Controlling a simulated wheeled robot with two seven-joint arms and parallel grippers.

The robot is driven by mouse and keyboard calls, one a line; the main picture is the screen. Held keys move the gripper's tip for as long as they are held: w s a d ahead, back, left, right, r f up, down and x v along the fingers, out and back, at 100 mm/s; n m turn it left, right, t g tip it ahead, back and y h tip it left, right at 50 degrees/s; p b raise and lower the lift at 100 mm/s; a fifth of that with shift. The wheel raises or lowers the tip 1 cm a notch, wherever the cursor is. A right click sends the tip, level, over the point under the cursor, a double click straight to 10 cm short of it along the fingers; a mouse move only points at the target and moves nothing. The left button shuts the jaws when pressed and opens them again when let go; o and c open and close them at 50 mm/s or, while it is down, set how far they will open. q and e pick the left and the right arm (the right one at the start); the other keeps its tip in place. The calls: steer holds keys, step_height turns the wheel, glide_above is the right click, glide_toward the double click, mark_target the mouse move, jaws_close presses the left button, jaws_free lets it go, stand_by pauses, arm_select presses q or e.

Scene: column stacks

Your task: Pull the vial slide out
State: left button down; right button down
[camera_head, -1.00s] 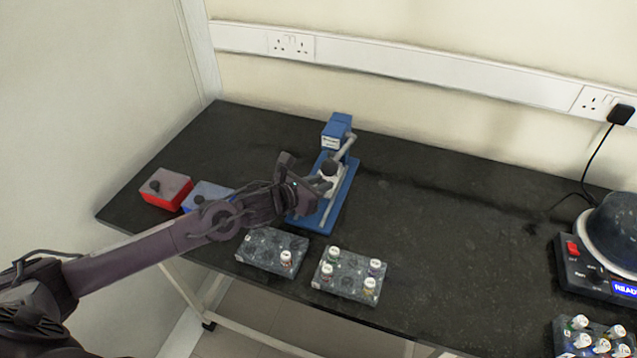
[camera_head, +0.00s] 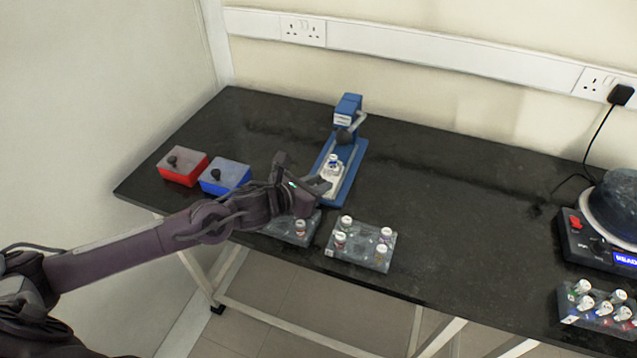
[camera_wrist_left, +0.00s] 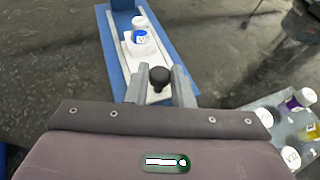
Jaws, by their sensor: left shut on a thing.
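The blue crimping press (camera_head: 347,108) stands on the dark table, with a blue base (camera_head: 352,185) running toward the front edge. A white vial slide (camera_head: 333,174) lies on this base, with a white-capped vial (camera_head: 333,161) upright on it, clear of the press head. My left gripper (camera_head: 324,187) is at the front end of the slide. In the left wrist view its fingers (camera_wrist_left: 160,84) are shut around the slide's black knob (camera_wrist_left: 160,77), and the vial (camera_wrist_left: 140,37) has a blue label. My right gripper is not in view.
A red box (camera_head: 183,168) and a blue box (camera_head: 225,177) stand left of the press. A vial rack (camera_head: 362,258) sits at the front edge, with another rack (camera_head: 292,235) partly behind my arm. A machine (camera_head: 612,245) stands far right; the table between is clear.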

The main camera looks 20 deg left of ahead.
arm_select(q)
steer(key=shift+s+f, duration=0.1)
steer(key=shift+f, duration=0.1)
steer(key=c, duration=1.5)
jaws_free()
steer(key=shift+o, duration=1.2)
steer(key=shift+r, duration=0.1)
steer(key=shift+s+a+r, duration=0.15)
steer(key=shift+s+a, duration=0.05)
steer(key=shift+s, duration=0.15)
steer(key=b+v, duration=0.1)
steer(key=v, duration=0.4)
steer(key=shift+s+a+r, duration=0.1)
steer(key=shift+s+a, duration=0.05)
steer(key=shift+s, duration=0.2)
steer(key=shift+s+a+r, duration=0.15)
steer(key=shift+s+r, duration=0.15)
steer(key=shift+s, duration=0.2)
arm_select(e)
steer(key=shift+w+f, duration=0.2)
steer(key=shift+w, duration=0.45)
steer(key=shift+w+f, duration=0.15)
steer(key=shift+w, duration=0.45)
arm_select(q)
steer(key=shift+w, duration=0.1)
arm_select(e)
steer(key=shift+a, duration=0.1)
